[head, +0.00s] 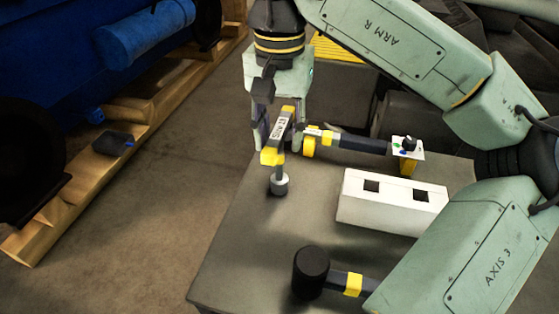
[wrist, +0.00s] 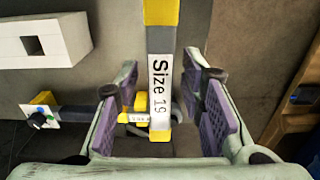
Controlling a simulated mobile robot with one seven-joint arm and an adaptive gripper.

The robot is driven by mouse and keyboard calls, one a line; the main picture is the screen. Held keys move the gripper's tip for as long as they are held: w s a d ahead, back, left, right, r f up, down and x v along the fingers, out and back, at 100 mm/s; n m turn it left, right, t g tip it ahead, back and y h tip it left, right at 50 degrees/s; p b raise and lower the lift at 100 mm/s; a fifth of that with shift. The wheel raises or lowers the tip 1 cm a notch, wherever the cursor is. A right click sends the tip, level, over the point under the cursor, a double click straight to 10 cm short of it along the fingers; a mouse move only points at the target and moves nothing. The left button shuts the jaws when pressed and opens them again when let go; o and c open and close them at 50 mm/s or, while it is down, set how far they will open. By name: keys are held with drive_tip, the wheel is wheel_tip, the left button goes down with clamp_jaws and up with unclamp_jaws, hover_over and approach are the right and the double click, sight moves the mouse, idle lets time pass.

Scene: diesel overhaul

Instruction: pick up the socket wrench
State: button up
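The socket wrench (head: 279,150) has a yellow and dark grey handle with a white "Size 19" label and a grey socket at its near end. It is near the left edge of the grey table (head: 235,235). My gripper (head: 280,138) is open around its handle. In the wrist view the wrench (wrist: 162,85) runs between the two purple finger pads of my gripper (wrist: 160,95), with a visible gap on each side. The wrench's far end is partly hidden by my gripper in the head view.
A black-handled tool with yellow parts (head: 360,145) lies just right of the wrench. A white block with two square holes (head: 390,203) and a black-headed mallet (head: 311,270) are also on the table. A wooden pallet (head: 150,120) under blue machinery stands left across open floor.

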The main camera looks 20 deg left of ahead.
drive_tip(key=p, duration=0.1)
hover_over(280, 179)
drive_tip(key=f, duration=0.4)
drive_tip(key=shift+w+a+f, duration=0.15)
drive_tip(key=shift+w+f, duration=0.1)
drive_tip(key=shift+w, duration=0.05)
drive_tip(key=shift+c, duration=0.2)
clamp_jaws()
